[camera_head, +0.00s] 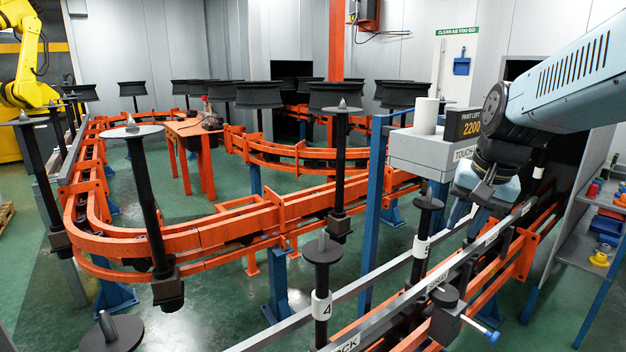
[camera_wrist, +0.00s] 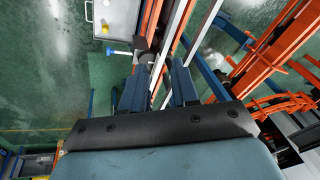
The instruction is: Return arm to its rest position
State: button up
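My arm (camera_head: 565,80) reaches in from the upper right in the head view, bent down at a dark joint. My gripper (camera_head: 480,190) hangs above the rails at the right, close to a spindle (camera_head: 422,230) in that view. In the wrist view my gripper (camera_wrist: 158,75) shows two blue-grey fingers standing apart. I see nothing held between them. Rails pass behind the gap, along with a dark block that has a blue-ended handle (camera_wrist: 120,52). The fingertips are small and partly hidden in the head view.
An orange conveyor (camera_head: 200,235) curves across the floor with black spindles, several carrying wheels (camera_head: 258,95). A grey box (camera_head: 430,150) on a blue post stands left of my gripper. A spindle marked 4 (camera_head: 321,300) stands in front. A shelf (camera_head: 590,262) with small coloured items is at the right.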

jog(key=s+a+n+t, duration=0.2)
jog(key=s+a+n, duration=0.2)
jog(key=s, duration=0.4)
jog(key=shift+s+r+n+t+h, duration=0.3)
jog(key=shift+r+n+h, duration=0.15)
jog(key=shift+n, duration=0.25)
jog(key=shift+w, duration=0.1)
